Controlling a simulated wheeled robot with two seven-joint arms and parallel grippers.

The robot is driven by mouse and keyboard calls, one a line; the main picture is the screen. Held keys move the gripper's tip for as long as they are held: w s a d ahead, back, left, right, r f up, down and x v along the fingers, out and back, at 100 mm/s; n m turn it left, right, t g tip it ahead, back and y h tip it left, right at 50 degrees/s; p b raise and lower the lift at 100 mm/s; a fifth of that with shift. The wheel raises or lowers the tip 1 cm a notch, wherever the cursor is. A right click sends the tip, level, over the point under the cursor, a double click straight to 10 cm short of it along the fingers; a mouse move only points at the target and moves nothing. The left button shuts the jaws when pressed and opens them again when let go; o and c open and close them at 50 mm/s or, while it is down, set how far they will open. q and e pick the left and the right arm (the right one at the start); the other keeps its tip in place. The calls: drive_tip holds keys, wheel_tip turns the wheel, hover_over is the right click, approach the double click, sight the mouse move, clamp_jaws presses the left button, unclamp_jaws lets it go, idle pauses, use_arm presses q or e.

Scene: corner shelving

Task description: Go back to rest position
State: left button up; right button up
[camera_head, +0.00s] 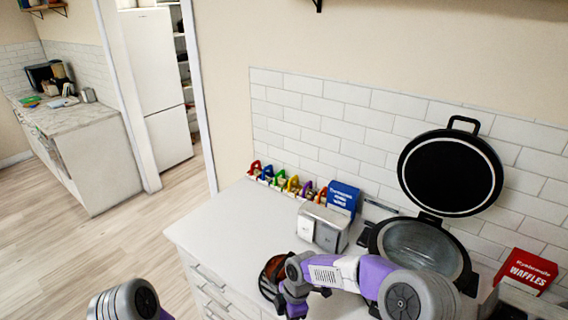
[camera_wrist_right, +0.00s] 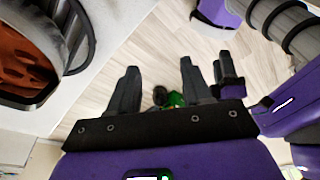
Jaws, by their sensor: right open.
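My right arm comes in from the right in the head view, bent over the counter front. In the right wrist view its gripper (camera_wrist_right: 158,70) is open, with its two dark fingers apart and nothing held between them. The fingers point out over the wooden floor. A purple and black part at the right of the wrist view may be my left gripper; its jaws are unclear.
The white counter (camera_head: 225,215) carries a dark round vessel (camera_wrist_right: 22,58) with orange-brown contents, close beside my right gripper. Behind are a toaster (camera_head: 322,228), a blue box (camera_head: 343,198), several coloured-handled items, an open waffle maker (camera_head: 420,245) and a red WAFFLES box (camera_head: 526,271). Floor (camera_head: 125,240) at left is clear.

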drive_tip(key=s+d+f+m+t+y, duration=0.1)
drive_tip(key=s+d+f+m, duration=0.4)
drive_tip(key=s+f+m, duration=0.55)
drive_tip(key=s+d+f+m+y, duration=0.1)
drive_tip(key=s+d+f+m, duration=0.3)
drive_tip(key=s+f+m, duration=0.65)
use_arm(q)
wheel_tip(320, 180, down, 8)
drive_tip(key=b, duration=0.7)
drive_tip(key=shift+s+r+b, duration=0.15)
drive_tip(key=shift+s+b, duration=0.1)
drive_tip(key=shift+b, duration=0.15)
use_arm(e)
drive_tip(key=f+m, duration=0.2)
drive_tip(key=f, duration=0.1)
drive_tip(key=f+m, duration=0.1)
drive_tip(key=shift+w+f+m, duration=0.2)
drive_tip(key=shift+w+m, duration=0.1)
drive_tip(key=shift+w, duration=0.05)
